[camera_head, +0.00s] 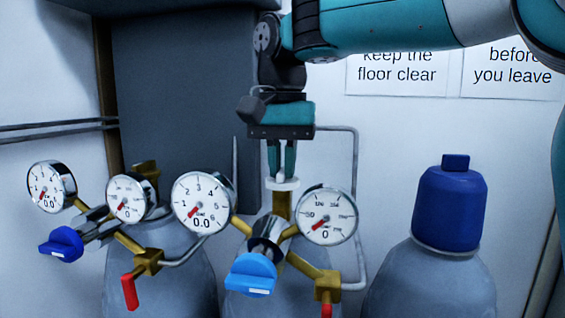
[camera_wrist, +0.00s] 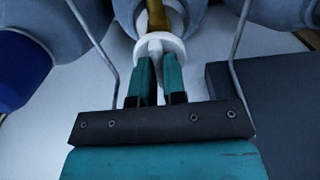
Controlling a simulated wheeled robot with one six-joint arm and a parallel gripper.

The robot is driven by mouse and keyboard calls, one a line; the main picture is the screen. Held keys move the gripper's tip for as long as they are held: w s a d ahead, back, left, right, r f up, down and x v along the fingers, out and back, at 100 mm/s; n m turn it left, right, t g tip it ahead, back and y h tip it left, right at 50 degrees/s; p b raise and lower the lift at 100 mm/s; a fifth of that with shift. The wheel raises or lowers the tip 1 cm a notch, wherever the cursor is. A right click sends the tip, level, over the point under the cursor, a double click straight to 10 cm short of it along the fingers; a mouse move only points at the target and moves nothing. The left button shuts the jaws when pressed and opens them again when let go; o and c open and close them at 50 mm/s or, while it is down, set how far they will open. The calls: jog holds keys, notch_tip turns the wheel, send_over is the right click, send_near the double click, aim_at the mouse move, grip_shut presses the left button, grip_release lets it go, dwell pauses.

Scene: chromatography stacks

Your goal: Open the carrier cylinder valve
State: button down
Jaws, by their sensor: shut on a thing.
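The middle gas cylinder (camera_head: 240,300) has a brass valve stem (camera_head: 283,206) with a white round handwheel (camera_head: 282,184) on top. My gripper (camera_head: 282,174) points straight down over this valve, its two teal fingers shut on the raised middle part of the handwheel. In the wrist view the white handwheel (camera_wrist: 172,44) shows between and just beyond the fingertips, with the brass stem (camera_wrist: 156,16) behind it. The middle regulator's two gauges (camera_head: 202,202) and (camera_head: 327,215) both read about 0. Which cylinder is the carrier one, I cannot tell from any label.
A left cylinder (camera_head: 180,265) carries another regulator with a dark blue knob (camera_head: 62,245) and a red lever (camera_head: 129,291). The middle regulator has a light blue knob (camera_head: 251,274). A capped cylinder (camera_head: 440,285) stands at right. Thin grey pipes run close beside my gripper.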

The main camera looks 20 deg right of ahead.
jog(key=n+p, duration=0.1)
jog(key=n, duration=0.2)
jog(key=shift+r+n+p, duration=0.15)
jog(key=shift+n+p, duration=0.25)
jog(key=n+p, duration=0.1)
jog(key=n, duration=0.4)
jog(key=shift+p, duration=0.35)
jog(key=n+p, duration=0.1)
jog(key=n, duration=0.4)
jog(key=shift+n+p, duration=0.45)
jog(key=shift+n, duration=1.45)
jog(key=c, duration=1.2)
grip_release()
